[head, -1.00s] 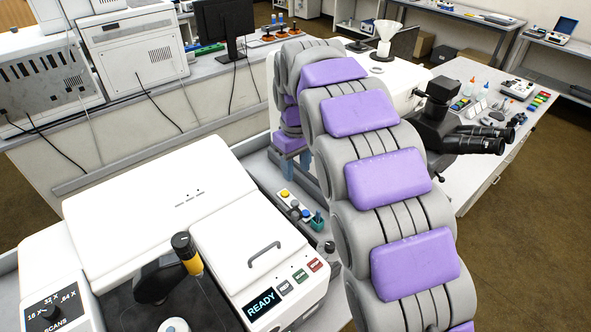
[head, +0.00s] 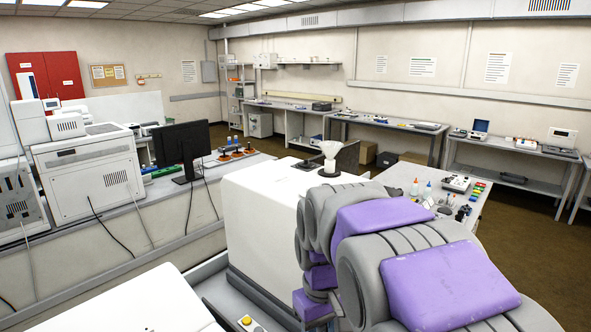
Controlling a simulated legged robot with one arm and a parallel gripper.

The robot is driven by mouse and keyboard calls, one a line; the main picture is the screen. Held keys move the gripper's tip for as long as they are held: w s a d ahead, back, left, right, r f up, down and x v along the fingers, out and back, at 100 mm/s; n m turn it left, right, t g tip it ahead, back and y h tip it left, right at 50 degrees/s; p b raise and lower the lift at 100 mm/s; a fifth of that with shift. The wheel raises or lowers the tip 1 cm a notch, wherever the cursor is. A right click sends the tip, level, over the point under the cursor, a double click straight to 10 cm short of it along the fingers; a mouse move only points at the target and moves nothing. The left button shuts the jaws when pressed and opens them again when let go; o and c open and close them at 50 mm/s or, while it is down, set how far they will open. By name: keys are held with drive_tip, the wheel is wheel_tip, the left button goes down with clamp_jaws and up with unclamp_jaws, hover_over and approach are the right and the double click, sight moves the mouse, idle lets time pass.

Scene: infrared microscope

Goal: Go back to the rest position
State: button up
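My grey arm with purple pads rises from the bottom right and bends over toward the middle of the head view. Its far end, with my gripper (head: 314,307), hangs down at the lower middle, beside the large white instrument housing (head: 262,222). The bend of my arm partly covers that end, and I cannot make out the fingers or whether they hold anything. The top of a second white machine (head: 150,303) shows at the bottom left, mostly out of the frame.
A yellow button (head: 246,320) shows between the white machines. A white funnel (head: 329,158) stands on the housing. A black monitor (head: 182,148) is on the left bench. Bottles and small parts lie on the right bench (head: 403,172). Open brown floor (head: 528,225) is at the right.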

drive_tip(key=s+d+f+m, duration=0.2)
drive_tip(key=s+d+f, duration=0.1)
drive_tip(key=s, duration=0.9)
drive_tip(key=s+d+f+m+g, duration=0.1)
drive_tip(key=s+d+f+m, duration=0.2)
drive_tip(key=s, duration=1)
drive_tip(key=d+b, duration=0.1)
drive_tip(key=d, duration=0.2)
drive_tip(key=shift+s+f, duration=0.25)
drive_tip(key=shift+f, duration=0.15)
drive_tip(key=shift+a, duration=0.15)
